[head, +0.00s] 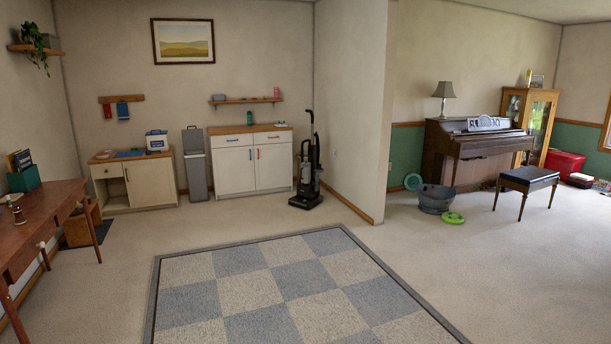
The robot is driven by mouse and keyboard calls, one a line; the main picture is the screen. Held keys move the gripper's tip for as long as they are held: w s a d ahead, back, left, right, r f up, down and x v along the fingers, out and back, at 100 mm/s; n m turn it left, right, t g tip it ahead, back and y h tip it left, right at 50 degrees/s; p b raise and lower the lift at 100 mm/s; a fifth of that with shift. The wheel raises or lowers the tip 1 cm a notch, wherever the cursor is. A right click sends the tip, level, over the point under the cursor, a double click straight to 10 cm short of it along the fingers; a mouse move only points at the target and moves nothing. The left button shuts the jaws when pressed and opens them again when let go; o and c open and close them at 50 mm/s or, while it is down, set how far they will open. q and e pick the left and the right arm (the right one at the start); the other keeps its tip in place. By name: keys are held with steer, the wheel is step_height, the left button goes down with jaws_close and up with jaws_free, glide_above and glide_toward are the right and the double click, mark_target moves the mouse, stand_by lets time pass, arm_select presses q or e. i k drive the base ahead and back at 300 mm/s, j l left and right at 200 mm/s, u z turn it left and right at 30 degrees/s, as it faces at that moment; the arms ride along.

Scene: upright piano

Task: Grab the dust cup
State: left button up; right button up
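A black upright vacuum cleaner (306,188) stands on the carpet beside the right end of a white cabinet, near the wall corner. A dust cup cannot be told apart from its dark body at this distance. Neither of my grippers shows in the head view.
A checkered rug (265,290) covers the middle of the floor, with clear carpet around it. A white cabinet (233,168) and a grey bin (195,170) line the back wall. A wooden desk (45,215) is at left. A piano (465,160), bench (528,178) and grey tub (435,200) are at right.

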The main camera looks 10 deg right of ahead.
mark_target(306, 169)
steer(key=i+l+z, duration=0.1)
steer(key=i+z, duration=0.25)
steer(key=i, duration=0.45)
steer(key=i+z, duration=0.1)
steer(key=i, duration=5.4)
steer(key=i+u, duration=0.1)
steer(key=i, duration=0.5)
steer(key=i+l+u, duration=0.1)
steer(key=i, duration=0.5)
steer(key=i+l+u, duration=0.15)
steer(key=i, duration=0.45)
